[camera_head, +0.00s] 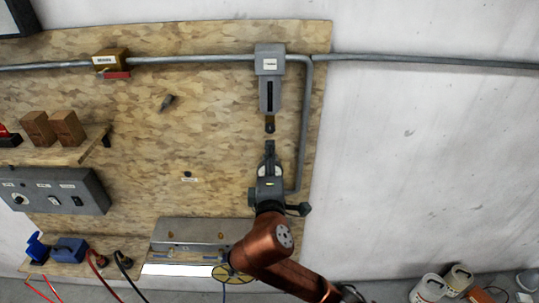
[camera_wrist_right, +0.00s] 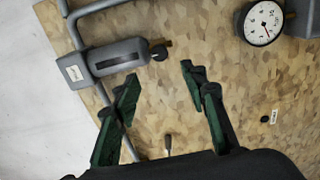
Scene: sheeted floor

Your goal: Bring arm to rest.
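My right arm (camera_head: 275,245) is copper-coloured and reaches up from the bottom of the head view. Its right gripper (camera_head: 269,146) points up the board, just below a grey slotted switch box (camera_head: 269,80) with a dark knob (camera_head: 269,124) at its lower end. A small gap shows between fingertips and knob. In the right wrist view the green-sided fingers of the gripper (camera_wrist_right: 160,76) are spread apart with nothing between them. The switch box (camera_wrist_right: 115,57) and its knob (camera_wrist_right: 159,52) lie beyond the fingertips. My left gripper is not in view.
A gauge (camera_wrist_right: 264,23) shows in the wrist view. Buckets (camera_head: 430,288) stand at lower right; the right wall is bare.

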